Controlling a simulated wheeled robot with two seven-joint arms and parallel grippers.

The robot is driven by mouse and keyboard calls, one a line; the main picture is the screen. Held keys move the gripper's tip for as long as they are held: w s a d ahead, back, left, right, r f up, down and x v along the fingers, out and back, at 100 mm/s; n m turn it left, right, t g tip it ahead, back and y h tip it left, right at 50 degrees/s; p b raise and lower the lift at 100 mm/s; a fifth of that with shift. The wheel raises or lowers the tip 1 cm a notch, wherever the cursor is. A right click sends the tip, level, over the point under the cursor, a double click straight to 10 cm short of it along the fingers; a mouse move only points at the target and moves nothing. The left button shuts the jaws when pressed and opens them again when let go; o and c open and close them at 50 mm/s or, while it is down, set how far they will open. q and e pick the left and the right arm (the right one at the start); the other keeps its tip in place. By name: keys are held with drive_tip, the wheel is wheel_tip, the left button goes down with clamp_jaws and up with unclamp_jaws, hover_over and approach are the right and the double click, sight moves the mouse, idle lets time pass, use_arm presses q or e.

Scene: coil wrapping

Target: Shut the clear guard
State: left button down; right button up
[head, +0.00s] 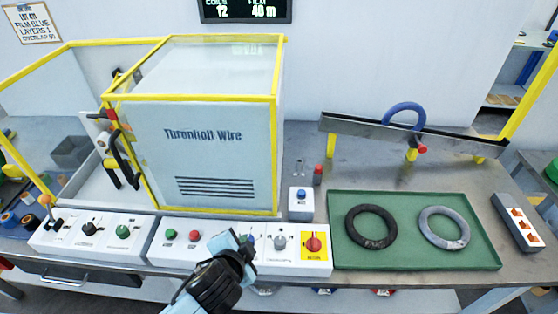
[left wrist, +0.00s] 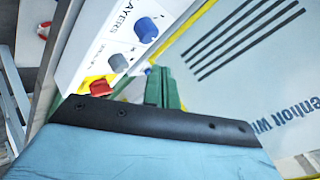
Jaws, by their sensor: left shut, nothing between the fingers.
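The clear guard (head: 277,150) has yellow edges and stands around the grey casing marked with the maker's name. A black upright handle (head: 124,160) is at its left edge. The bay to its left, with rollers and black posts, is uncovered on the side facing me. My left gripper (head: 246,246) is shut and empty over the front control panel, low and right of the handle and apart from it. In the left wrist view its green fingers (left wrist: 163,88) are together, with the lettered casing beyond. My right gripper is not in view.
Control boxes with knobs and buttons (head: 122,232) line the front edge, including a red knob on yellow (head: 314,243). A green tray (head: 345,258) holds a black ring (head: 350,220) and a grey ring (head: 426,222). A grey rail (head: 345,124) with a blue ring stands behind.

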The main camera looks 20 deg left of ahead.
use_arm(q)
drive_tip(key=w+d+r+m+t+h, duration=0.1)
drive_tip(key=w+d+r+m+t, duration=0.15)
drive_tip(key=r, duration=0.25)
drive_tip(key=w+d+r+m+t+h, duration=0.1)
drive_tip(key=w+d+r+m+t, duration=0.1)
drive_tip(key=r+m+t, duration=0.3)
drive_tip(key=w+d+r+m+h, duration=0.1)
drive_tip(key=w+d+r+m, duration=0.15)
drive_tip(key=r, duration=0.35)
drive_tip(key=w+a+p, duration=0.3)
drive_tip(key=w, duration=0.4)
drive_tip(key=shift+w, duration=0.3)
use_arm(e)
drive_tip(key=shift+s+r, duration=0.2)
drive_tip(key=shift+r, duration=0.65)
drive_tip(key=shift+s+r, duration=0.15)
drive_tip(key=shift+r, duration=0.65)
use_arm(q)
drive_tip(key=shift+f, duration=0.1)
